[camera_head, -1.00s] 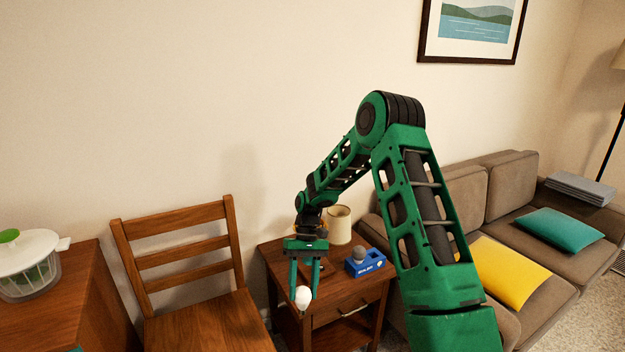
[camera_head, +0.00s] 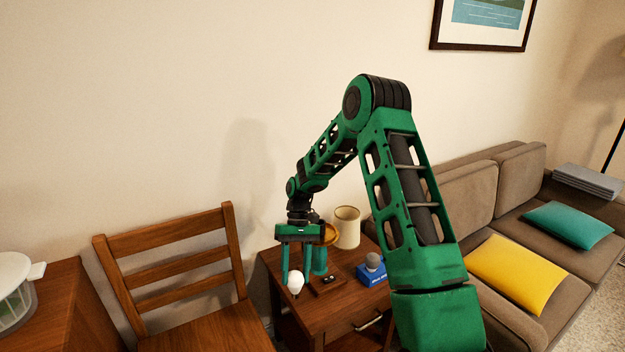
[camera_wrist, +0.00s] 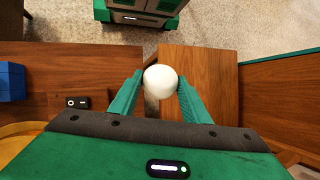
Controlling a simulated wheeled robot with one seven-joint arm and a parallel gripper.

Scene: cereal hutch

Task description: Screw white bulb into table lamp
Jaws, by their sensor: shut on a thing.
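My gripper (camera_head: 296,280) points down and is shut on the white bulb (camera_head: 295,284), which hangs between the fingertips. The wrist view shows the bulb (camera_wrist: 160,82) between both fingertips, over the table's left edge beside the chair. The table lamp seems to be the dark base with a black switch (camera_head: 328,282), just right of the bulb, with an orange rounded part (camera_head: 330,235) above it. My gripper partly hides that part, and I cannot make out the socket. The switch also shows in the wrist view (camera_wrist: 77,102), left of my gripper.
The lamp parts stand on a wooden side table (camera_head: 345,304). A blue box (camera_head: 373,280) with a grey bulb (camera_head: 374,262) and a cream cylinder like a lampshade (camera_head: 346,228) are also on it. A wooden chair (camera_head: 170,265) stands left; a brown sofa (camera_head: 470,205) stands right.

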